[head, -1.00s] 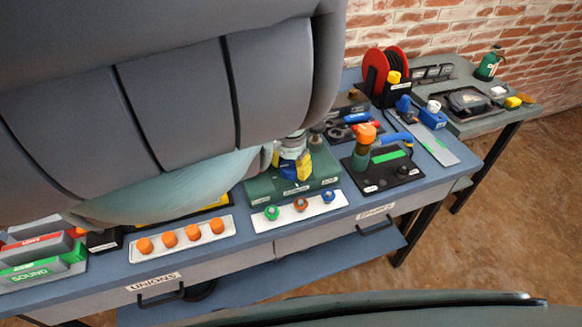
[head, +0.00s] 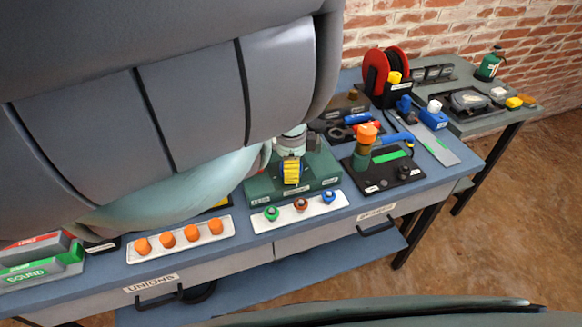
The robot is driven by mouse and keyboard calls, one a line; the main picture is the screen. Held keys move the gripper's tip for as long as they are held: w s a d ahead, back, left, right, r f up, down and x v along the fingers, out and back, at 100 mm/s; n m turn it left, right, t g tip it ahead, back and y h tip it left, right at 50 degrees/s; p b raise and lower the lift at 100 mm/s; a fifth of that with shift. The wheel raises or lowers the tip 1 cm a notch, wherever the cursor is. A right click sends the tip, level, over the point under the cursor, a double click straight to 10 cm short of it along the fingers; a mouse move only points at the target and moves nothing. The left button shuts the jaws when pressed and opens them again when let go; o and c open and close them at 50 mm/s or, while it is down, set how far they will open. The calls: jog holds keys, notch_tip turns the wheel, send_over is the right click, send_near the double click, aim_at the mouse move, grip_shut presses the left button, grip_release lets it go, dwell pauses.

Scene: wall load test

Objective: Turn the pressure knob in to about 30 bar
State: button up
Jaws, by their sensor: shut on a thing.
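My gripper (head: 291,177) points down onto the green block (head: 262,189) near the middle of the bench and is shut at its top. A ribbed yellow part (head: 291,171) with darker edges shows at the gripper's end. The pressure knob itself cannot be made out; it appears hidden by the fingers. No pressure scale or reading is legible. Small labels sit on the block's front face, too small to read.
A white strip with green, brown and blue knobs (head: 299,211) lies in front of the block. An orange-topped fixture (head: 367,140) stands close on the right. Orange caps (head: 191,233) lie at left. A red reel (head: 376,71) stands behind. My large arm link covers the upper left.

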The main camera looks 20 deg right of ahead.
jog(key=shift+m, duration=1.8)
jog(key=o, duration=1.3)
jog(key=shift+c, duration=0.2)
